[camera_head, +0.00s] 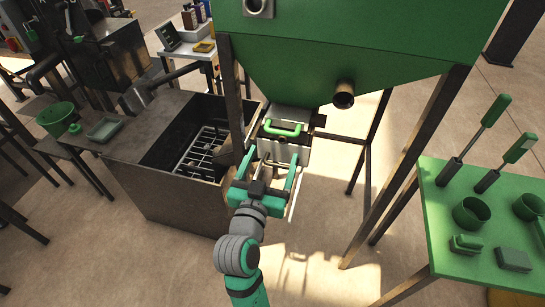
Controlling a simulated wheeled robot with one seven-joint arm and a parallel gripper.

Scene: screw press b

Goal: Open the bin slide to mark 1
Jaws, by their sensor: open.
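The green bin (350,45) hangs on dark legs at the upper middle. Under its outlet is the bin slide, a pale metal plate (292,150) with a bright green handle (283,131). My gripper (272,160) is open just in front of and below the handle, its two green fingers spread and pointing toward it. The left finger tip is close to the plate's left side. I cannot tell whether the fingers touch the slide. No mark numbers are readable, and part of the slide is hidden by my gripper.
A dark open hopper box (150,185) with a grate (204,152) stands close on the left. A green table (450,240) with levers and cups stands at the right. A bin leg (415,140) slants between. Floor (330,240) is clear below.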

